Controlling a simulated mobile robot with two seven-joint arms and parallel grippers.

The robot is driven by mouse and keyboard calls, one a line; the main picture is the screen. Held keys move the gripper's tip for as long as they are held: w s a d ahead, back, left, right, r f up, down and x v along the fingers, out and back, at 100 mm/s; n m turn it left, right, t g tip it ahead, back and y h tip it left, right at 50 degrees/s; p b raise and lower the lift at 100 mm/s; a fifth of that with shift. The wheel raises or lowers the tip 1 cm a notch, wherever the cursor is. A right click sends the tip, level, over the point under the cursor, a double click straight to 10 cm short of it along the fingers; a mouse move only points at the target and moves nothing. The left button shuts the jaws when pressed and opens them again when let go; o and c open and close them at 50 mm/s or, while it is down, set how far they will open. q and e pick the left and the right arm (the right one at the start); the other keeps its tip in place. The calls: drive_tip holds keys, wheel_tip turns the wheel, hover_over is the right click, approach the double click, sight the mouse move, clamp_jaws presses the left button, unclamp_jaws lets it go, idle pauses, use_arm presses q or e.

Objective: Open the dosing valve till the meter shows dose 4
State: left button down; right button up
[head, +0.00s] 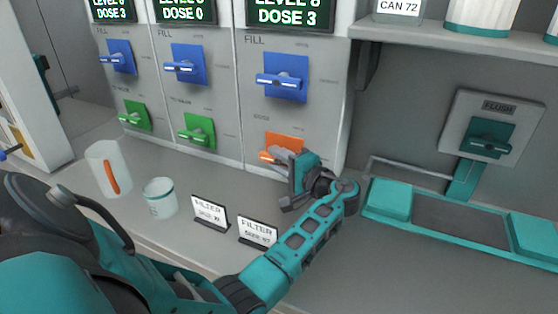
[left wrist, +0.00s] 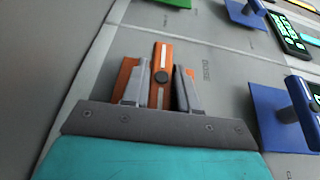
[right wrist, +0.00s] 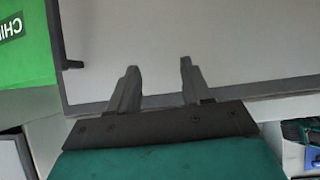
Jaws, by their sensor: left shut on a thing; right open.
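The orange dosing valve (head: 285,141) is on the right-hand cabinet panel, under the word DOSE and below a blue FILL valve (head: 282,79). The meter (head: 291,15) above reads DOSE 3; its level line is cut off by the picture edge. My left gripper (head: 284,167) is at the orange valve and hides part of it. In the left wrist view, its two fingers are shut on the orange handle (left wrist: 161,65), one on each side. My right gripper (right wrist: 159,67) shows only in the right wrist view, open and empty in front of a pale panel.
Two more panels to the left carry blue valves (head: 185,65) and green valves (head: 197,132). A jug (head: 107,168), a cup (head: 160,198) and two filter signs (head: 210,212) stand on the counter. A FLUSH valve (head: 491,138) is on the right wall.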

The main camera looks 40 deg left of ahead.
use_arm(q)
drive_tip(key=c, duration=1)
unclamp_jaws()
drive_tip(key=shift+o, duration=0.2)
drive_tip(key=s+d, duration=0.1)
drive_tip(key=d, duration=1.2)
drive_tip(key=shift+r+b, duration=0.25)
drive_tip(key=shift+b, duration=0.05)
